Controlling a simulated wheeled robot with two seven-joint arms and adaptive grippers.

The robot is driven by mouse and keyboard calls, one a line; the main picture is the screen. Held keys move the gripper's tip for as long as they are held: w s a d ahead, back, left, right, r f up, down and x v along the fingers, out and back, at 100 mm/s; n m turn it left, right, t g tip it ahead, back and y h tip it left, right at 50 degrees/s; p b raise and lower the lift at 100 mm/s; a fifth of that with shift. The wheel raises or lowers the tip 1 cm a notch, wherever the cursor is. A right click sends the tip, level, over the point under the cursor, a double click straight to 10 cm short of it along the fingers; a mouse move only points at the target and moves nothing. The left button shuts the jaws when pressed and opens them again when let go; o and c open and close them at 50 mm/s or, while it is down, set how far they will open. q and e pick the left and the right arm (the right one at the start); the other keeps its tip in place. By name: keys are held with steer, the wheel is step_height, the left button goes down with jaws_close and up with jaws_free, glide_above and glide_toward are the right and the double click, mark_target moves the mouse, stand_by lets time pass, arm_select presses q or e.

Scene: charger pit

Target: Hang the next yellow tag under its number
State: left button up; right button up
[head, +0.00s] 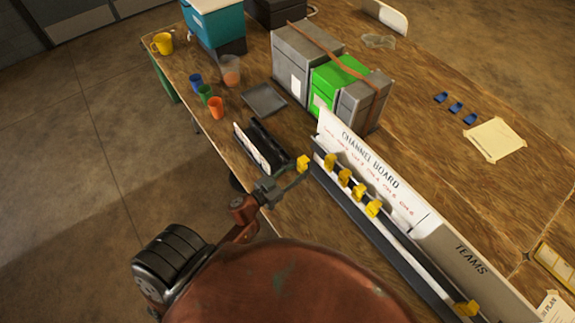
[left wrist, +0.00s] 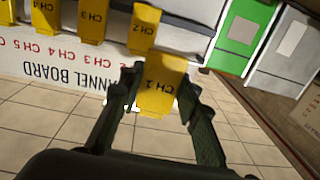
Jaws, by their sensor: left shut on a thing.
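My left gripper (head: 294,179) is shut on a yellow tag (head: 303,163) at the left end of the white channel board (head: 352,144). In the left wrist view this held tag (left wrist: 162,85) reads CH 1, between the two dark fingers. Several yellow tags hang in a row along the board; the nearest (head: 330,161) reads CH 2 in the wrist view (left wrist: 143,28), with CH 3 (left wrist: 92,20) beside it. Red channel numbers are printed on the board. The held tag is apart from the CH 2 tag. My right gripper is not in view.
A dark open tray (head: 262,147) lies left of the board. Grey and green boxes (head: 340,82) stand behind it. One yellow tag (head: 467,308) sits by the TEAMS panel (head: 470,262). Cups (head: 216,107) stand at the left table edge.

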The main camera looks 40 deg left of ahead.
arm_select(q)
steer(key=s+a+f, duration=0.1)
steer(key=a+f, duration=0.1)
steer(key=a, duration=0.2)
steer(key=shift+m+h, duration=0.4)
steer(key=shift+h, duration=0.2)
steer(key=shift+f+b+x, duration=0.15)
steer(key=shift+b+x, duration=0.9)
steer(key=shift+x, duration=2.2)
steer(key=shift+f+b+x, duration=0.1)
steer(key=shift+b+x, duration=0.95)
steer(key=shift+x, duration=2.2)
steer(key=shift+w+a+f, duration=0.15)
steer(key=shift+a+f, duration=0.05)
steer(key=shift+f, duration=0.05)
steer(key=shift+c, duration=0.4)
steer(key=shift+f, duration=0.4)
